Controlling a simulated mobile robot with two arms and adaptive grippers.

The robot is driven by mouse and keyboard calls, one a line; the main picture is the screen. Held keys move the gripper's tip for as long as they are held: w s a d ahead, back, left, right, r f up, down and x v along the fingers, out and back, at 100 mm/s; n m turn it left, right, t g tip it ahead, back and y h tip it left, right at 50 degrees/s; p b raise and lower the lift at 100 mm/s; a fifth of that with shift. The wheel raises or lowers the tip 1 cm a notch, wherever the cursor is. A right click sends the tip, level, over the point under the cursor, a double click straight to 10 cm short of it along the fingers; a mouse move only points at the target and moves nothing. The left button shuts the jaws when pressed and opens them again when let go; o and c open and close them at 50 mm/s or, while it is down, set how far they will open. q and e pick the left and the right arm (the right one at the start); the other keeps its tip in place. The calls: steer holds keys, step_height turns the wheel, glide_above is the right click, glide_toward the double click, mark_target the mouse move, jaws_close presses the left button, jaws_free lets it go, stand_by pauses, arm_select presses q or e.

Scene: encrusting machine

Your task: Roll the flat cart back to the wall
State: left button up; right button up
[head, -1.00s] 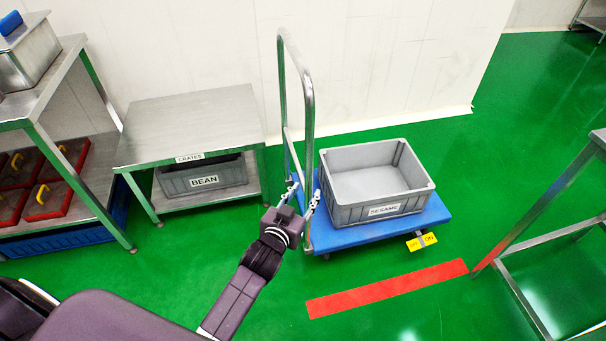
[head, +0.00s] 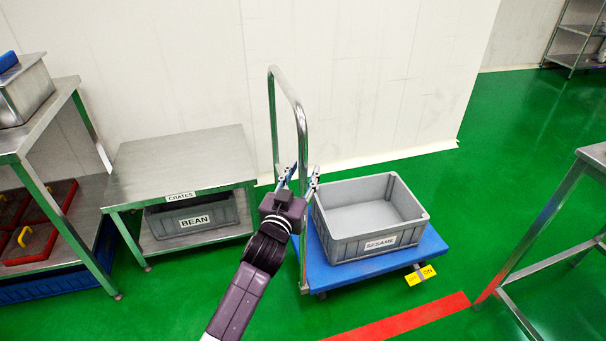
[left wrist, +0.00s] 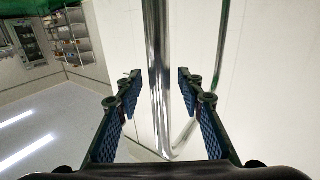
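The flat cart has a blue deck (head: 428,244) and a tall steel push handle (head: 303,235) on its left side; it stands on the green floor close to the white wall. A grey crate labelled SESAME (head: 345,246) sits on the deck. A yellow OFF/ON tag (head: 420,275) is at the deck's near edge. My left gripper (head: 300,178) is at the near post of the handle. In the left wrist view the handle post (left wrist: 157,75) stands between the open fingers (left wrist: 157,88), with a gap on each side. My right gripper is not in view.
A steel table labelled CRATES (head: 180,165) with a BEAN crate (head: 194,222) below stands left of the cart. A red floor stripe (head: 400,324) lies in front. A steel frame table (head: 540,225) is at the right. Green floor is open behind the cart's right side.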

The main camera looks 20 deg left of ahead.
arm_select(q)
jaws_close()
stand_by(0.3)
